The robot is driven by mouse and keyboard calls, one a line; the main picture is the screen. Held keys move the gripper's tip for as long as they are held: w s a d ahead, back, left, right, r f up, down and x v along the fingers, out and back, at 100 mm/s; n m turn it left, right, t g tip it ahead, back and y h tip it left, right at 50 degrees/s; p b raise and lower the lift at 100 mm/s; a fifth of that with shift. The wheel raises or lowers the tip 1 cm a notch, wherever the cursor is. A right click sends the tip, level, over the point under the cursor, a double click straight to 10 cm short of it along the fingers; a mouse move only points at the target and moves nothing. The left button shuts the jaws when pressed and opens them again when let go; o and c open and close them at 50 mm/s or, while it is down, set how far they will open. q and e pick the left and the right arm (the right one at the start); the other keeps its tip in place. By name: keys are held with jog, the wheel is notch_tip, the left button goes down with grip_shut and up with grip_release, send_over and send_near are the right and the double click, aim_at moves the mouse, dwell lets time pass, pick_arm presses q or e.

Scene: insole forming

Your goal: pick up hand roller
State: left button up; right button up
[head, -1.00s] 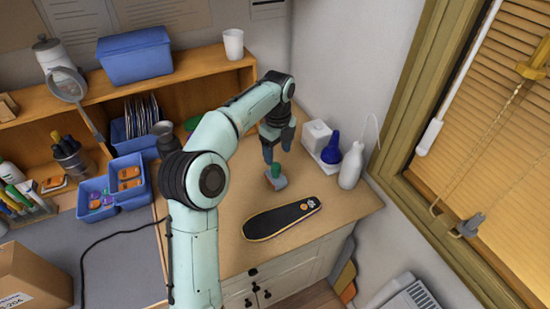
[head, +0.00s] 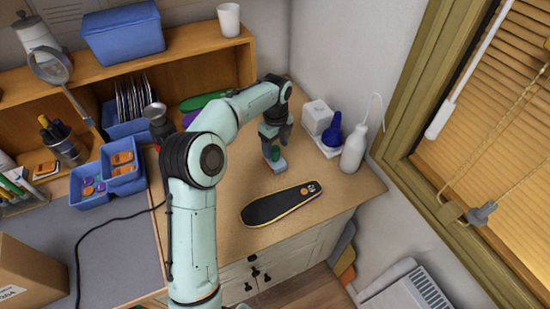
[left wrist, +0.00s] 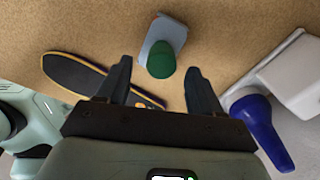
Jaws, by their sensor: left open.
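The hand roller appears to be the small piece with a green knob and a grey-blue body (head: 274,164), standing on the wooden worktop. In the left wrist view, its green knob (left wrist: 161,60) lies between the two dark fingertips, with the grey body beyond them. My left gripper (head: 276,146) is open and points down just over the piece, partly covering it in the head view. No grip on it shows, and I cannot tell whether a finger touches it. My right gripper is in no view.
A black insole-shaped piece (head: 281,205) lies in front of the roller. A white bottle (head: 354,149), a blue funnel-like piece (head: 331,139) and a white box (head: 317,117) stand to the right. Blue bins (head: 122,180) are at the left. The worktop's front right is clear.

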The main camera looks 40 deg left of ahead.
pick_arm(q)
jog(key=f, duration=0.4)
jog(key=shift+a+f, duration=0.2)
jog(key=shift+w, duration=0.1)
grip_shut()
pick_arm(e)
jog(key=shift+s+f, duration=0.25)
pick_arm(q)
jog(key=shift+r, duration=0.15)
notch_tip(320, 180, up, 14)
jog(key=p, duration=0.2)
notch_tip(320, 180, up, 6)
send_over(275, 148)
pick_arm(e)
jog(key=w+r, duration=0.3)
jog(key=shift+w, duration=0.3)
